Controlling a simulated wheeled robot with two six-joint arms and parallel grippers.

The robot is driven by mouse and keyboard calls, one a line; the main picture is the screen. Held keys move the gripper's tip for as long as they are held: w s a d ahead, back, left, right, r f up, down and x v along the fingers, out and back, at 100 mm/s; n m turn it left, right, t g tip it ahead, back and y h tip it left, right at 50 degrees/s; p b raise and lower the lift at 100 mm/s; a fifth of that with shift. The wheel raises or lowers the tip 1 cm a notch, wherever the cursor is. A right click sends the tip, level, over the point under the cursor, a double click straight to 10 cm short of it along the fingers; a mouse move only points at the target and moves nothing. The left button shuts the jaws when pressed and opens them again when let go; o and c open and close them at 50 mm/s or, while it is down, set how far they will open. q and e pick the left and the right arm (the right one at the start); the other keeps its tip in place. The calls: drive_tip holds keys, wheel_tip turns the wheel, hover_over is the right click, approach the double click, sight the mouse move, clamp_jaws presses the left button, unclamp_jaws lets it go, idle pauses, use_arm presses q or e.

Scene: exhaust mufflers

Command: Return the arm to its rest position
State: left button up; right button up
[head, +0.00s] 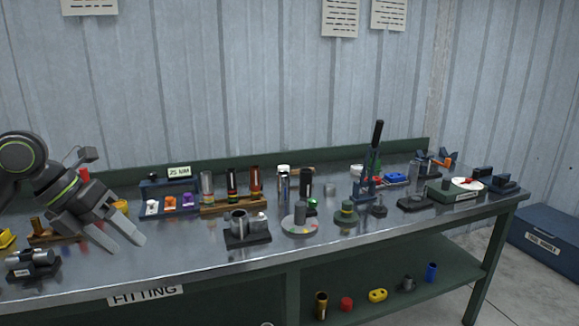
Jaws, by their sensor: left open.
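My left gripper (124,238) is in the head view at the left, above the left part of the metal workbench (190,255). Its two fingers point down and to the right, and they are apart with nothing between them. The left arm (25,155) comes in from the left edge, bent at the wrist. My right gripper is not in view.
Fittings stand along the bench, including a wooden rack with tubes (231,204), a steel cup on a dark block (239,224) and a tall lever press (373,165). A silver part on a dark holder (32,262) sits left of the gripper. A blue box (550,240) is on the floor.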

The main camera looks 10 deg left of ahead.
use_arm(q)
drive_tip(key=w+f+n+t+h+p, duration=0.2)
drive_tip(key=w+f+n+t+h, duration=0.65)
drive_tip(key=w+f, duration=0.45)
drive_tip(key=s+a+f+n+t+y, duration=0.1)
drive_tip(key=s+a+f+n+y, duration=0.2)
drive_tip(key=f+n, duration=0.45)
drive_tip(key=s+a+f+n+t+y, duration=0.15)
drive_tip(key=f+n+y, duration=0.3)
drive_tip(key=f, duration=0.65)
drive_tip(key=s+a+f+n+t+y, duration=0.1)
drive_tip(key=a+f+n+t+y, duration=0.2)
drive_tip(key=f+n, duration=0.45)
drive_tip(key=s+d+f+n+g+y+p, duration=0.2)
drive_tip(key=s+f+n+g+y, duration=0.55)
drive_tip(key=s+f, duration=1.5)
drive_tip(key=s+d+f+g+h, duration=0.1)
drive_tip(key=s+d+f+g, duration=0.2)
drive_tip(key=s, duration=0.5)
drive_tip(key=s+d+f+n+g+h, duration=0.1)
drive_tip(key=s+d+f+g, duration=0.2)
drive_tip(key=s+d+f, duration=0.2)
drive_tip(key=s+d+f+g+h, duration=0.1)
drive_tip(key=s+d+f+g, duration=0.2)
drive_tip(key=s, duration=0.8)
drive_tip(key=shift+d+f, duration=0.55)
drive_tip(key=shift+f, duration=0.1)
